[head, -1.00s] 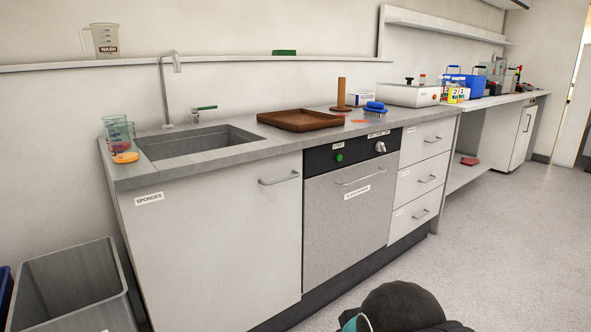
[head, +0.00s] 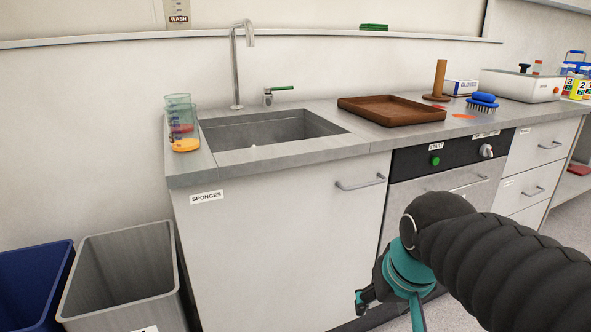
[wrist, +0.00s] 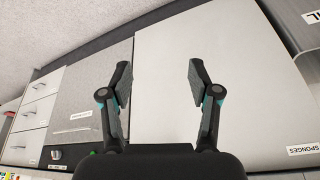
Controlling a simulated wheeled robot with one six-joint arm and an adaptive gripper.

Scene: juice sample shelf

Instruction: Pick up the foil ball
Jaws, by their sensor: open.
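I cannot make out the foil ball for certain in any view. A tiny pale speck (head: 253,147) shows at the front edge of the sink basin (head: 290,128) in the head view, too small to identify. My gripper (wrist: 160,84) is open and empty in the wrist view, its two fingers apart in front of the pale cupboard door. In the head view my gripper (head: 364,298) is partly seen at the end of my arm, low in front of the counter, below and right of the sink.
Stacked beakers (head: 181,122) stand left of the sink. A grey bin (head: 125,268) and a blue bin (head: 32,280) stand on the floor at left. A tap (head: 238,68) rises behind the sink.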

